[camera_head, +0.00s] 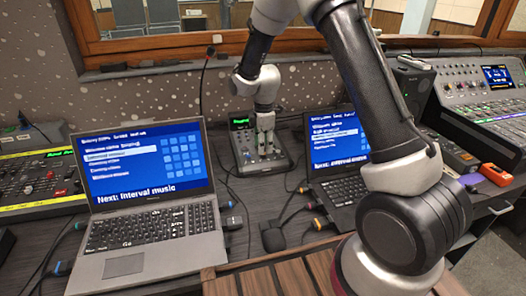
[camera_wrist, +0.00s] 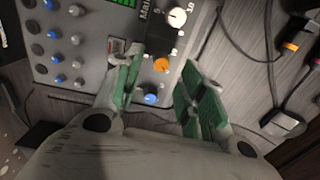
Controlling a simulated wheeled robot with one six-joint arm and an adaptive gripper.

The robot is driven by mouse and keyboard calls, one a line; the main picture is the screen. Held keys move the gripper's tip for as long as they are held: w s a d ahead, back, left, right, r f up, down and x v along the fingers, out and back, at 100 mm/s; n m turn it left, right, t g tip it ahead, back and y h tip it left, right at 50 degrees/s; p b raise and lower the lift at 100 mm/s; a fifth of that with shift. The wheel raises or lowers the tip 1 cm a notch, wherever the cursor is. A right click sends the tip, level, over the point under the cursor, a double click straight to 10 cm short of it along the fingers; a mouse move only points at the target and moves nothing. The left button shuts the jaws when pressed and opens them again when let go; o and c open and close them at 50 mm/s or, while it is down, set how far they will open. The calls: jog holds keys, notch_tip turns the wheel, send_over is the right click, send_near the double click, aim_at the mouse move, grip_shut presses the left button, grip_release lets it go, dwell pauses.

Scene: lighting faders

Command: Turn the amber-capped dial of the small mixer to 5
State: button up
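The small mixer (camera_head: 245,160) stands on the dark desk between the two laptops, partly covered by my gripper in the head view. In the wrist view the mixer (camera_wrist: 90,42) fills the upper left, with its amber-capped dial (camera_wrist: 161,64) near its right edge. A white-capped dial (camera_wrist: 177,17) is above the amber one and a blue-capped dial (camera_wrist: 151,98) is below it. My gripper (camera_wrist: 160,88) has green-padded fingers spread apart on either side of the amber dial in the picture. In the head view my gripper (camera_head: 265,143) hangs over the mixer. Contact cannot be told.
A grey laptop (camera_head: 150,225) stands left of the mixer and a dark laptop (camera_head: 340,150) right of it. A thin gooseneck microphone (camera_head: 203,80) rises behind. Cables and a dark plug (camera_wrist: 283,122) lie on the desk to the mixer's right in the wrist view.

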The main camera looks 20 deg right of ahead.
jog(key=shift+f, duration=1.75)
grip_shut()
